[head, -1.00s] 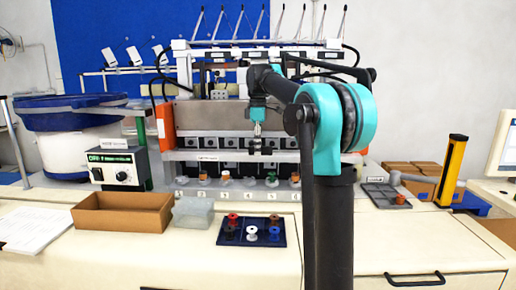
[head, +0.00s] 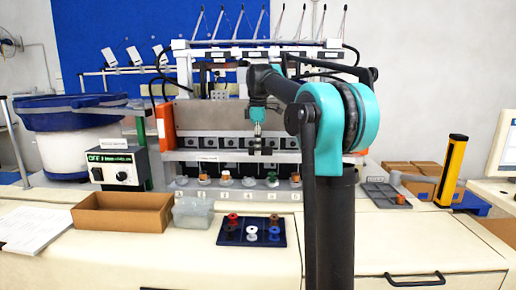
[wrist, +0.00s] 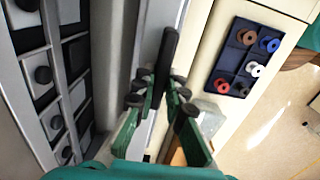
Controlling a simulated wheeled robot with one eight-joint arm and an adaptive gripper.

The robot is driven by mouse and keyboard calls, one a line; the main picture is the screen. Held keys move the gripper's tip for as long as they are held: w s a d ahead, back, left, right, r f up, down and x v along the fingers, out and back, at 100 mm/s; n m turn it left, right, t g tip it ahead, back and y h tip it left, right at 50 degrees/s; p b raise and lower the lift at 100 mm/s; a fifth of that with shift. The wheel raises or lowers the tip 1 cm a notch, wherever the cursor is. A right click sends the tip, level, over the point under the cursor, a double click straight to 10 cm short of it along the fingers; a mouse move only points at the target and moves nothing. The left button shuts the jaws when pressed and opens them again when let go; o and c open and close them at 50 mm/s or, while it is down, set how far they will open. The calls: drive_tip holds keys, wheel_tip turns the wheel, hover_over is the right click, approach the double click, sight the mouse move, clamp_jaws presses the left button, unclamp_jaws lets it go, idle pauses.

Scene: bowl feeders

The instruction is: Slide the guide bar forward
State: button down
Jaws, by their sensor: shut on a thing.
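The guide bar (head: 205,156) is a pale horizontal bar across the front of the machine, below a row of dark square blocks. My gripper (head: 262,146) points down at the bar, right of its middle. In the wrist view my gripper's green fingers with dark pads (wrist: 160,98) close around a dark upright handle (wrist: 167,50) beside the pale bar. The exact contact is partly hidden by the fingers.
Several small spools (head: 226,178) stand on the ledge below the bar. In front are a blue tray of coloured pieces (head: 232,242), a clear box (head: 193,212) and a cardboard box (head: 122,213). A control box (head: 117,167) stands left; a yellow post (head: 451,172) stands right.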

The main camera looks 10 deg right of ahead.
drive_tip(key=shift+s+a, duration=0.1)
drive_tip(key=shift+s, duration=0.45)
drive_tip(key=c, duration=1.6)
unclamp_jaws()
drive_tip(key=shift+o, duration=0.2)
wheel_tip(320, 180, up, 12)
